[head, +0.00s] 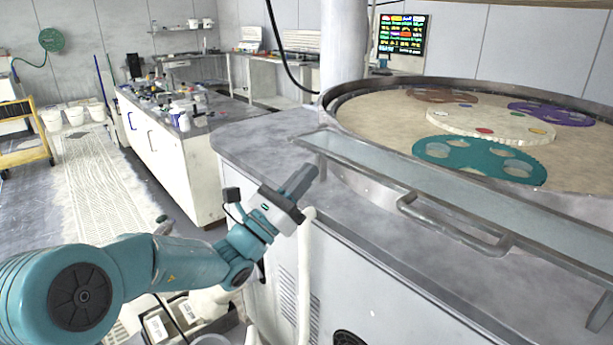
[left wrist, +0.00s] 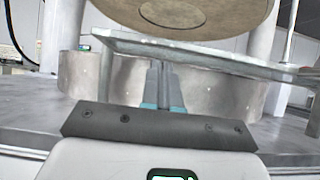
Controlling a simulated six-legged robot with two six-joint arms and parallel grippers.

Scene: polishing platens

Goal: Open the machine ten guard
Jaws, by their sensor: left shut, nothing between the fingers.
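The guard (head: 400,178) is a long, pale, glassy strip with a metal edge along the front of the round polishing machine (head: 335,97). A bar handle (head: 455,232) sticks out from its front side. My left gripper (head: 303,178) is shut and empty. It is near the guard's left end, left of the handle and apart from it. In the left wrist view, the closed fingers (left wrist: 163,80) point toward the guard's edge (left wrist: 215,66); whether they touch it I cannot tell. No machine number is readable. My right gripper is not in view.
The platen carries coloured discs, including a teal one (head: 480,160). The grey machine top (head: 262,135) lies under the guard. A lab bench (head: 160,145) with small items stands back left, with a yellow cart (head: 28,140) beyond. An open box (head: 175,322) sits low beside the machine.

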